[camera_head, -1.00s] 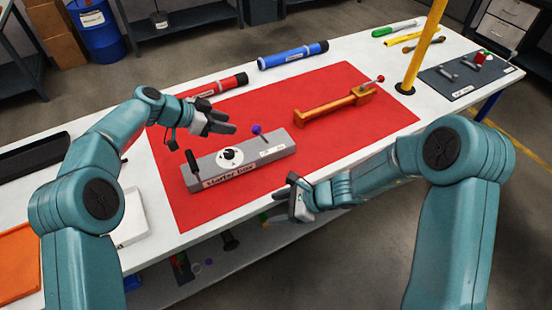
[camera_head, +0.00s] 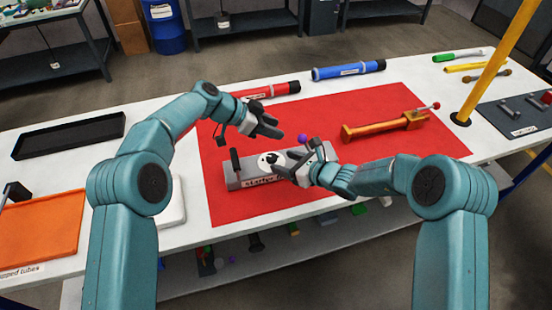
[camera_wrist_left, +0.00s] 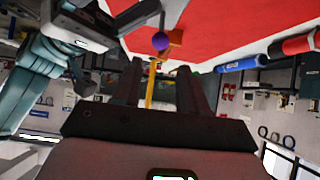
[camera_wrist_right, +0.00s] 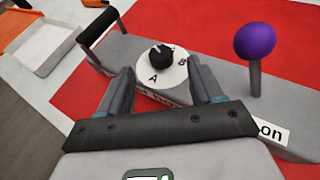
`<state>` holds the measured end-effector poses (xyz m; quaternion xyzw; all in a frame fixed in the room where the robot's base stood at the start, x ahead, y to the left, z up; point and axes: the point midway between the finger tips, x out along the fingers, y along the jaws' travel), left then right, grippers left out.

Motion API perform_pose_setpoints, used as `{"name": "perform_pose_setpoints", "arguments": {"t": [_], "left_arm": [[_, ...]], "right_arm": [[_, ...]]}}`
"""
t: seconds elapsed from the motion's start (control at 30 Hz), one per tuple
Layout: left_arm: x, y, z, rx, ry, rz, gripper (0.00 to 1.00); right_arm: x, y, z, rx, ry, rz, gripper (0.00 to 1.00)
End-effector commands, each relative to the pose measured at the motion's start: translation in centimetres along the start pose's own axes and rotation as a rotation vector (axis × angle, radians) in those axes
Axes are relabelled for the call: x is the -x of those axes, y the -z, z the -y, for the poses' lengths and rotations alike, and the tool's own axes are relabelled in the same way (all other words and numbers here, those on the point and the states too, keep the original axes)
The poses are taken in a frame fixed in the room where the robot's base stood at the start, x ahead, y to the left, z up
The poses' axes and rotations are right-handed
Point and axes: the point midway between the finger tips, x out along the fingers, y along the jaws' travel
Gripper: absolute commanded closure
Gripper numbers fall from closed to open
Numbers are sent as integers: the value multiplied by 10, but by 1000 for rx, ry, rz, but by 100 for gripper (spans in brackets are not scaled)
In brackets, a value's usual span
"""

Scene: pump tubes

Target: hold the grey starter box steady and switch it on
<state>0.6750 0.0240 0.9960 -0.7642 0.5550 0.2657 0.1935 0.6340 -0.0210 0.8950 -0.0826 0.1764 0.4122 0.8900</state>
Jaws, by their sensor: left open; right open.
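The grey starter box (camera_head: 232,178) lies on the red mat. It has a black handle (camera_head: 235,161) at its left end, a white dial with a black knob (camera_wrist_right: 161,55) marked A and B, and a purple ball lever (camera_wrist_right: 255,42) standing upright at the other end. My right gripper (camera_wrist_right: 160,85) is open over the front of the box, with its fingers either side of the dial's near part in the right wrist view. It hides part of the box in the head view. My left gripper (camera_head: 275,128) is open and empty above the mat, behind the box.
An orange tool (camera_head: 385,126) with a red-tipped lever lies on the red mat (camera_head: 320,108) to the right. Red (camera_head: 268,90) and blue (camera_head: 348,70) tubes lie along the back. A yellow post (camera_head: 490,70) stands at the right. A black tray (camera_head: 70,135) and orange tray (camera_head: 40,228) are at the left.

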Motion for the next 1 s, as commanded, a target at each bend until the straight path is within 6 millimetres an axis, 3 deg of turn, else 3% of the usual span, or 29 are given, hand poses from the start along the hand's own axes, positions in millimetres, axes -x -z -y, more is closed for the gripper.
{"name": "perform_pose_setpoints", "arguments": {"t": [0.1, 0.3, 0.67, 0.87, 0.93, 0.97, 1.0], "left_arm": [[0, 0, 0, 0, 0, 0, 57], [0, 0, 0, 0, 0, 0, 57], [0, 0, 0, 0, 0, 0, 57], [0, 0, 0, 0, 0, 0, 57], [0, 0, 0, 0, 0, 0, 57], [0, 0, 0, 0, 0, 0, 64], [0, 0, 0, 3, 0, 0, 77]], "right_arm": [[-23, 1, -1, 1, -2, 0, 35], [-46, 0, 0, 0, -1, 0, 35], [-51, 0, 0, 0, 0, -1, 35], [-50, 0, 0, 0, 0, 0, 97], [-50, 0, 0, 0, 0, 0, 100], [-50, 0, 0, 0, 0, 0, 100], [-50, 0, 0, 0, 0, 0, 100]]}}
